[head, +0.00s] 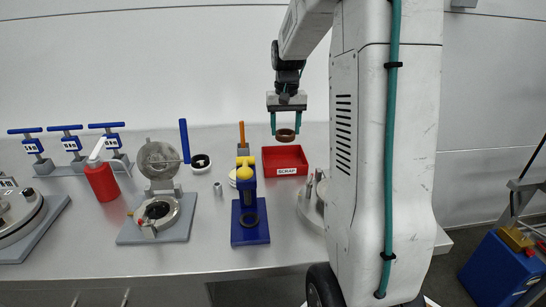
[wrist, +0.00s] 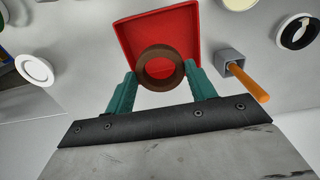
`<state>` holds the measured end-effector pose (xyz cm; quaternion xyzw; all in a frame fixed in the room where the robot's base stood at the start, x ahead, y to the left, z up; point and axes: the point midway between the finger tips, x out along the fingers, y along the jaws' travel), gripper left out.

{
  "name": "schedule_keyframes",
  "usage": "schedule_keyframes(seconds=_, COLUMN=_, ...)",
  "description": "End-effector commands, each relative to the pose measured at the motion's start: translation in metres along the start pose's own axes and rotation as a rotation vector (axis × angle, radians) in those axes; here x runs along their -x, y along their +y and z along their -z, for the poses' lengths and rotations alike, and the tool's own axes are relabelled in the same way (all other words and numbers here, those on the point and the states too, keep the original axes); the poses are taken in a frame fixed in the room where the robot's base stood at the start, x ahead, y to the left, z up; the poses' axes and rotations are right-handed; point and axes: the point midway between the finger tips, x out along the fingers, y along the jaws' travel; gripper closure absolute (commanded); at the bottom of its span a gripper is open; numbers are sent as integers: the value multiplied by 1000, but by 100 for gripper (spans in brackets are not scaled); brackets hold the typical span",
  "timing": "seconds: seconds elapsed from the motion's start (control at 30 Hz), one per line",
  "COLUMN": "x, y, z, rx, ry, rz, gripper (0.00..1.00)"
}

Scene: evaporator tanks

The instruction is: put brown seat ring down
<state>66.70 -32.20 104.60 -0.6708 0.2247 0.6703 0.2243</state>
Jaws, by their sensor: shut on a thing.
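The brown seat ring (head: 285,135) is held between the two green fingers of my gripper (head: 286,127) in the head view. The ring (wrist: 161,68) also shows between the fingertips of my gripper (wrist: 160,84) in the wrist view. My gripper is shut on the ring and holds it up above the table. The red tray marked SCRAP (head: 285,170) stands on the table below it. In the wrist view the red tray (wrist: 130,38) lies behind the ring and partly hidden by it.
Left of the tray stand a blue press-like fixture (head: 250,215) and an orange-handled tool in a grey block (head: 242,140). A grey plate with an open round lid (head: 160,215), a red bottle (head: 101,180) and a black-and-white ring (head: 201,163) are farther left. My arm hides the table's right part.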

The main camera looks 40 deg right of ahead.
Motion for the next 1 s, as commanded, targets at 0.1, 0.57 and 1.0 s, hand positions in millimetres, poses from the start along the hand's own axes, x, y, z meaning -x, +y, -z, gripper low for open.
schedule_keyframes(seconds=0.1, x=-22, y=0, z=-1, rx=0, ry=-6, rz=-1, gripper=68)
schedule_keyframes(seconds=0.57, x=-78, y=0, z=-1, rx=1, ry=-4, rz=-1, gripper=68)
schedule_keyframes(seconds=1.0, x=-98, y=0, z=0, rx=0, ry=-1, rz=-1, gripper=68)
